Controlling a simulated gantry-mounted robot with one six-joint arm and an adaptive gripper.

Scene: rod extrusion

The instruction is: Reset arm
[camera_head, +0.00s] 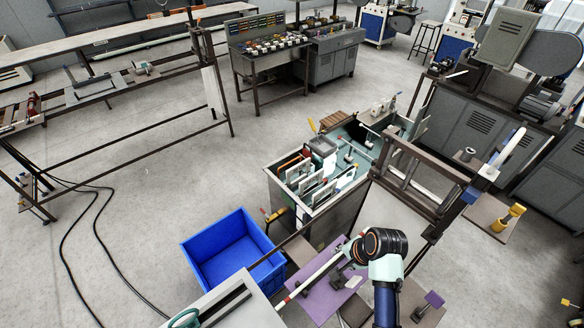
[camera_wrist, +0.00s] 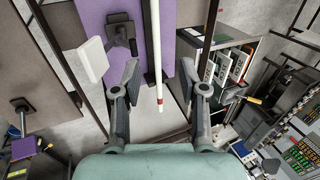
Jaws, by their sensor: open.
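A thin white rod (camera_head: 314,274) with a red tip lies at a slant over a purple plate (camera_head: 318,296) in the head view. In the wrist view the rod (camera_wrist: 153,40) runs down from the top edge. Its red tip lies between the two fingers of my gripper (camera_wrist: 158,68). The fingers are spread wide and touch neither side of the rod. I cannot tell how far the gripper is above it. In the head view my arm's dark wrist hides most of the gripper. A white pad on a black bracket (camera_wrist: 121,33) stands left of the rod in the wrist view.
A blue bin (camera_head: 232,250) stands on the floor left of the purple plate. A grey machine with open compartments (camera_head: 318,178) and a dark steel frame (camera_head: 425,172) stand behind. Black cables (camera_head: 66,235) lie on the left floor. The central floor is open.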

